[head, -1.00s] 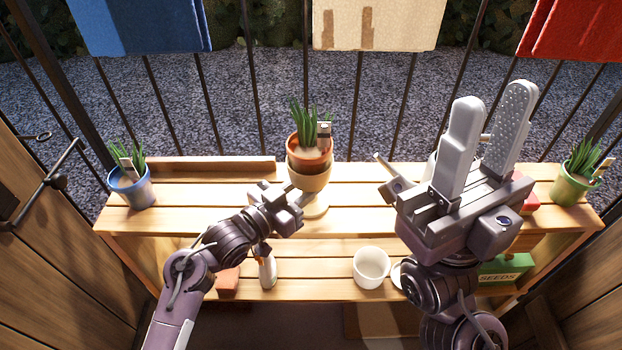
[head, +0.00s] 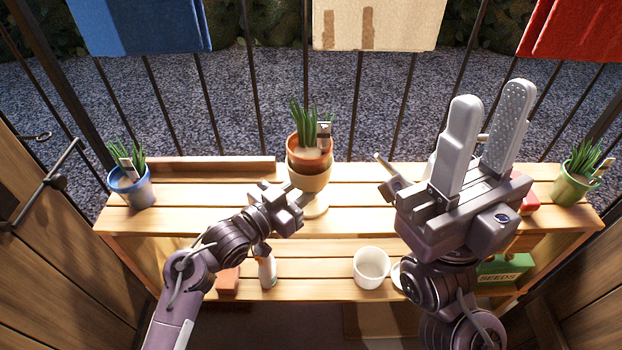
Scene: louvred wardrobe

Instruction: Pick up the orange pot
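The orange pot (head: 300,158) holds a spiky green plant and a small label. It sits inside or on a tan pot (head: 311,183) near the middle of the upper bench shelf, above a pale round base (head: 316,206). My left gripper (head: 284,204) is just in front and to the left of the tan pot. Its fingers are hidden, so I cannot tell whether they touch anything. My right gripper (head: 492,100) is raised on the right, with its two grey fingers apart and nothing between them.
A blue pot (head: 143,192) stands at the left end of the wooden bench (head: 224,189), and a green pot (head: 570,191) at the right end. A white pot (head: 371,267) and a spray bottle (head: 267,271) stand on the lower shelf. Dark railings (head: 207,100) run behind.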

